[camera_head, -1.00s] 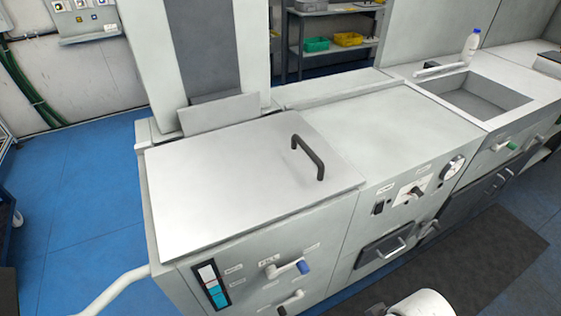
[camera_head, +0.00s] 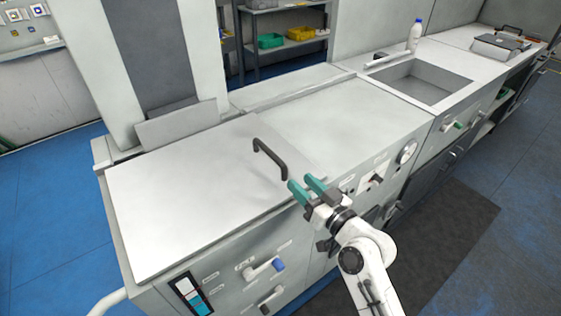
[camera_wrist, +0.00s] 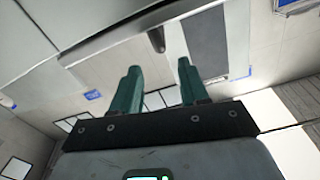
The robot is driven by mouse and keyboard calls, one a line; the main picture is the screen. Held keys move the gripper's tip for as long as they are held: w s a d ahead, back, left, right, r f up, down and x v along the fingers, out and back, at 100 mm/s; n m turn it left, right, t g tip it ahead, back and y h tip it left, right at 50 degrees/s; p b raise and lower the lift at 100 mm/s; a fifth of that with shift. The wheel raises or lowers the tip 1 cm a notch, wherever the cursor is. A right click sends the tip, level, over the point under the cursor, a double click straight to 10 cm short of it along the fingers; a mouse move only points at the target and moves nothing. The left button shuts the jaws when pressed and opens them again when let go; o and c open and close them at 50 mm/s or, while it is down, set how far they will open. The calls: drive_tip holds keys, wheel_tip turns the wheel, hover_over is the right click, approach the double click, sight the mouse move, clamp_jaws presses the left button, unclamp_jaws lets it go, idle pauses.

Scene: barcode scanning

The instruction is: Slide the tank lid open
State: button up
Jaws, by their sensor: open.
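The tank lid (camera_head: 190,185) is a flat light-grey plate lying over the tank at the left end of the counter. A black bar handle (camera_head: 270,159) stands near its right edge. My gripper (camera_head: 306,184) has green fingers, which are open and empty, just right of and in front of the handle, apart from it. In the wrist view, my gripper (camera_wrist: 158,85) shows its two fingers spread, with the dark handle end (camera_wrist: 157,40) beyond the gap between them. The lid covers the tank opening, so the inside is hidden.
A flat counter top (camera_head: 345,118) lies right of the lid, with a sink (camera_head: 424,82) and a white bottle (camera_head: 416,35) farther right. An upright plate (camera_head: 178,125) stands behind the lid.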

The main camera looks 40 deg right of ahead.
sight(286, 169)
drive_tip(key=w+p, duration=0.2)
drive_tip(key=w, duration=0.7)
drive_tip(key=shift+w, duration=0.4)
drive_tip(key=shift+c, duration=0.2)
drive_tip(key=shift+a, duration=0.1)
clamp_jaws()
